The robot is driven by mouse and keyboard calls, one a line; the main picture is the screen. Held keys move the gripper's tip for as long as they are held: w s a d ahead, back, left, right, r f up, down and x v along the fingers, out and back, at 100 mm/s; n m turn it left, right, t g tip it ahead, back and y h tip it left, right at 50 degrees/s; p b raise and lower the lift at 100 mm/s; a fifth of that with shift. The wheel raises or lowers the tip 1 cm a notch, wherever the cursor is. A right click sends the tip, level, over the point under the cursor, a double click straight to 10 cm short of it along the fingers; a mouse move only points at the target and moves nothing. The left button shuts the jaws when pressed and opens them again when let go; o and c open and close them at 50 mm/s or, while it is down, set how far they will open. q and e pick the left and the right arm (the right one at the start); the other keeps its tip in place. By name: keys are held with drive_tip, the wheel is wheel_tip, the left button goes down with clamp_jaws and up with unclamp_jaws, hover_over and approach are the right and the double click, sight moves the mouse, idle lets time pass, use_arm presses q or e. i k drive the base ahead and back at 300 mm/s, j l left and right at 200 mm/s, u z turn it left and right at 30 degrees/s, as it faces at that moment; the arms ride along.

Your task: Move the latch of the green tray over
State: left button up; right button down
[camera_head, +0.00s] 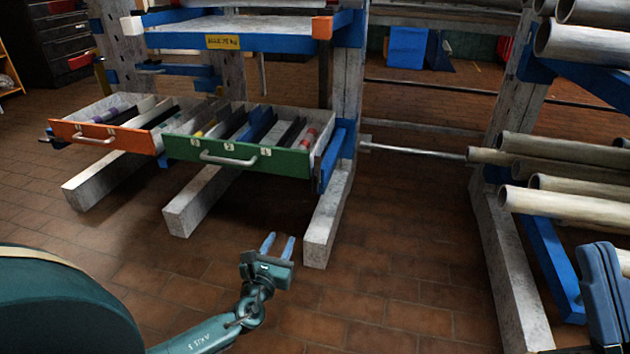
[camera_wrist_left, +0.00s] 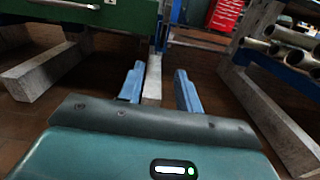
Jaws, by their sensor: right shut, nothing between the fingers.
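The green tray (camera_head: 285,161) is a drawer with a pale bar handle (camera_head: 228,158) and number labels, sitting pulled out in the rack and holding several flat pieces. Its front also shows at the top left of the left wrist view (camera_wrist_left: 120,14). I cannot make out its latch for certain. My left gripper (camera_head: 278,246) is open and empty, with two blue fingers apart. It is above the floor, in front of and below the tray, touching nothing. Its fingers also show in the left wrist view (camera_wrist_left: 158,88). My right gripper (camera_head: 602,290) is shut and empty at the right edge, partly cut off.
An orange tray (camera_head: 105,136) sits left of the green one. Pale concrete feet (camera_head: 327,228) stick out below the trays. A blue-edged shelf (camera_head: 228,30) is above. Several pipes (camera_head: 560,205) lie on a rack at right. The floor between the racks is clear.

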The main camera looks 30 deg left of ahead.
sight(317, 159)
drive_tip(key=i+j, duration=0.25)
drive_tip(key=i, duration=0.2)
drive_tip(key=i+j, duration=0.25)
drive_tip(key=i, duration=0.25)
